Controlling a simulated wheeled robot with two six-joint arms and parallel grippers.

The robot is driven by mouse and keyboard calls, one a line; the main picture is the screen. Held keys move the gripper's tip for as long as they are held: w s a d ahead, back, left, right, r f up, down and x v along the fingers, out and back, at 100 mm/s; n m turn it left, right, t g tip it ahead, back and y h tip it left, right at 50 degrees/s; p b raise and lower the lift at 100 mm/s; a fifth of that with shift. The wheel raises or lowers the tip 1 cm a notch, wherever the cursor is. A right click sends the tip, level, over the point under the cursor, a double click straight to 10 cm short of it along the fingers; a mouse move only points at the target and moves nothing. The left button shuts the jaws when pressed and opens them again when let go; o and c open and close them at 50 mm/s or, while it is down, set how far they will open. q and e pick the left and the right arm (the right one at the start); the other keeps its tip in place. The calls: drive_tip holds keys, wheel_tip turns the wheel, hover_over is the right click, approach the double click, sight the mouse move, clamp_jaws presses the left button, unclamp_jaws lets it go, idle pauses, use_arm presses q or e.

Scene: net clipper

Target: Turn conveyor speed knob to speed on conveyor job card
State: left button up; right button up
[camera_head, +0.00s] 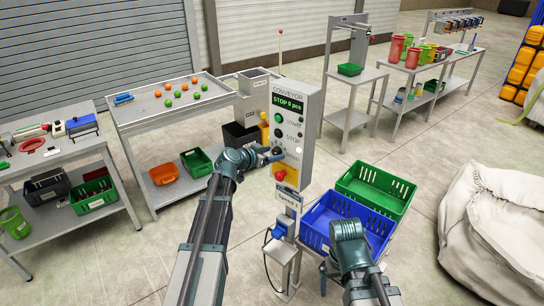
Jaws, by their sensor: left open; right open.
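The grey conveyor control box (306,130) stands upright near the middle, its display (289,103) reading "STOP 0 pcs". It has a green start button (278,118), a dark stop button (278,133) and a red button (280,175) low down. The speed knob is hard to make out, at or behind my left gripper (274,154), which is open at the box's front, left of centre. I cannot tell whether it touches the knob. A job card (286,208) below the box reads "Speed"; its digit is too small to read surely. My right gripper (328,266) is open, low and right.
A blue crate (318,222) and a green crate (385,190) stand right of the box. A table (165,118) with orange and green balls is behind left. A blue device on a stand (278,240) is below the card. A large white sack (490,235) is far right.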

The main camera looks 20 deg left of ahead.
use_arm(q)
clamp_jaws()
idle(0.4)
